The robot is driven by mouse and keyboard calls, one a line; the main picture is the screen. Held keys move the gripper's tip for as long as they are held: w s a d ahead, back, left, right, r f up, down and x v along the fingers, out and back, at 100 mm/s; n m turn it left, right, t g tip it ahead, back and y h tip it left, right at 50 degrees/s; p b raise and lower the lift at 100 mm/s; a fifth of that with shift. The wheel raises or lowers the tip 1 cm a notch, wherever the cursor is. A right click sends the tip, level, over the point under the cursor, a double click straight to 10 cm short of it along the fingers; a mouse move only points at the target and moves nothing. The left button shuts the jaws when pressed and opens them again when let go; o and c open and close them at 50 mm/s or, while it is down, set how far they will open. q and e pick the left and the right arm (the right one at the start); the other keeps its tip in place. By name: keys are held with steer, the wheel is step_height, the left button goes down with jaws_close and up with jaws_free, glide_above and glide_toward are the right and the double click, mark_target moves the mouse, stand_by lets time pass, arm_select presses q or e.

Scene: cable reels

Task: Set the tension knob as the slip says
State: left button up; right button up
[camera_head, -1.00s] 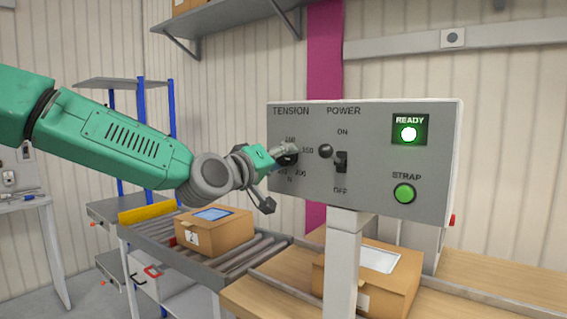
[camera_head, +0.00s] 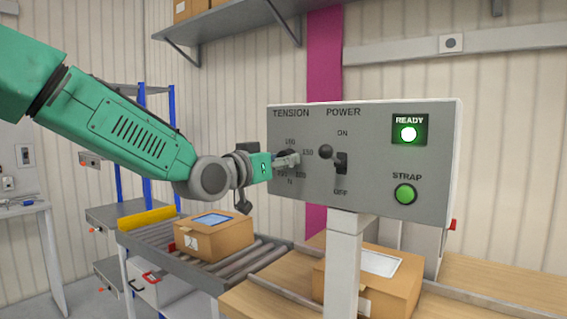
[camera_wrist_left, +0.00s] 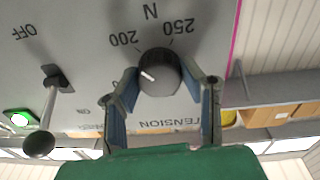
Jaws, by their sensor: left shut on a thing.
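The dark tension knob (camera_wrist_left: 160,72) sits on the grey control panel (camera_head: 375,180) and carries a white pointer line. In the left wrist view, which is turned upside down, the pointer faces left, below the 200 mark; the 150 mark is hidden there. My left gripper (camera_head: 287,159) is shut on the knob, one finger on each side; the fingers also show in the left wrist view (camera_wrist_left: 163,85). A white slip (camera_head: 380,261) lies on the right-hand carton; its writing is too small to read. My right gripper is out of view.
The ball-ended power lever (camera_head: 326,152) stands close beside the knob. The READY lamp (camera_head: 408,134) glows green above the STRAP button (camera_head: 404,194). A carton (camera_head: 215,238) with a blue-edged label sits on the roller conveyor (camera_head: 165,235); another carton (camera_head: 375,290) is under the panel.

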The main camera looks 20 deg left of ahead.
arm_select(q)
steer(key=shift+f+m, duration=0.3)
steer(key=shift+f, duration=0.15)
steer(key=o, duration=1.1)
steer(key=shift+o, duration=0.2)
steer(key=shift+r, duration=0.15)
steer(key=v, duration=1.2)
steer(key=shift+a, duration=0.15)
steer(key=shift+w, duration=0.1)
